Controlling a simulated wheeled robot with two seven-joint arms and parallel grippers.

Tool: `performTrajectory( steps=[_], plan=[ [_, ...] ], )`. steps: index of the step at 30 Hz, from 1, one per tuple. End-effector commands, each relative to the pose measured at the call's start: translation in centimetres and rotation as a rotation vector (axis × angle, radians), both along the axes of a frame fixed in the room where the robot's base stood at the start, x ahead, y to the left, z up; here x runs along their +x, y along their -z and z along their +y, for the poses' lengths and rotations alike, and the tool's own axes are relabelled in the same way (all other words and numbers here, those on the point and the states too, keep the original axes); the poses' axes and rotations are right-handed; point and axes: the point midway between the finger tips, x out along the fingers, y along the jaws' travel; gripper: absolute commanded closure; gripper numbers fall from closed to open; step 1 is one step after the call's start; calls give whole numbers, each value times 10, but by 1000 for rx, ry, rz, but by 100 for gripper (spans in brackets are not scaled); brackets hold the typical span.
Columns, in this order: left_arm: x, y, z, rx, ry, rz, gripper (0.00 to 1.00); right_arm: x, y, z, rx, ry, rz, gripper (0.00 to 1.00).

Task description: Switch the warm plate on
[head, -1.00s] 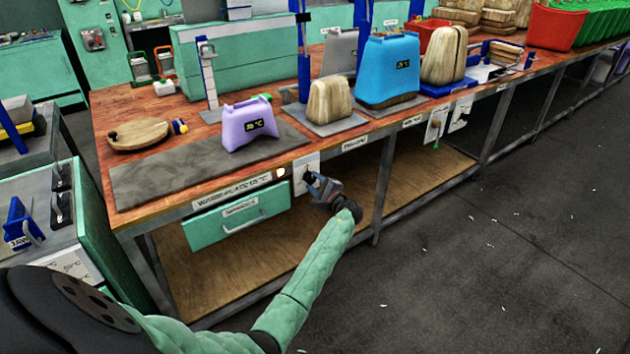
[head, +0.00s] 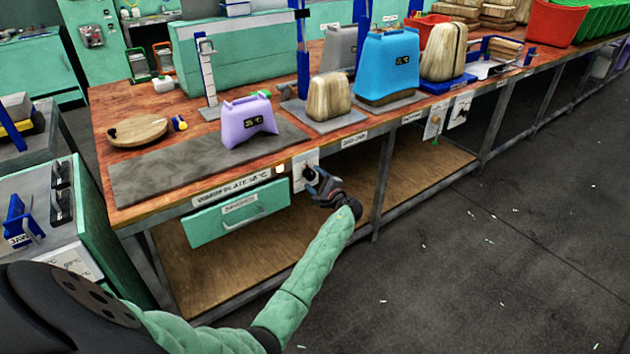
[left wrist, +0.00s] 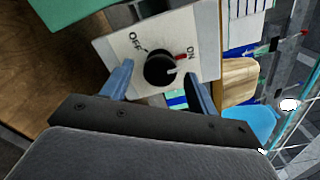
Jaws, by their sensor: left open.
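The warm plate (head: 150,181) is a flat dark grey slab on the bench, with a label on the edge below it. Its switch panel (head: 299,183) is white, on the bench front. In the left wrist view a black round knob (left wrist: 160,70) sits on the panel (left wrist: 204,35), between OFF at left and ON at right. A red mark shows on the knob's ON side. A small lamp (head: 280,169) beside the panel looks lit. My left gripper (head: 313,181) is open at the panel; its blue fingers (left wrist: 158,75) stand either side of the knob, apart from it. My right gripper is out of view.
A green drawer (head: 235,212) is under the warm plate. Another switch panel (head: 435,118) is further right. The floor in front is clear apart from small scraps.

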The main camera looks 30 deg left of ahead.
Motion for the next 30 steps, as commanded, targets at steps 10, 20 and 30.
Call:
performTrajectory(
  steps=[10, 20, 30],
  plan=[
    [-17, 3, -44, -3, 2, 0, 40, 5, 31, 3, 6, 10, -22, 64],
    [-29, 1, -71, 0, 1, 0, 40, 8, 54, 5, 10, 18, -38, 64],
    [-29, 1, -72, 0, 1, 1, 40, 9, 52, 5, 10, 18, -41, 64]
  ],
)
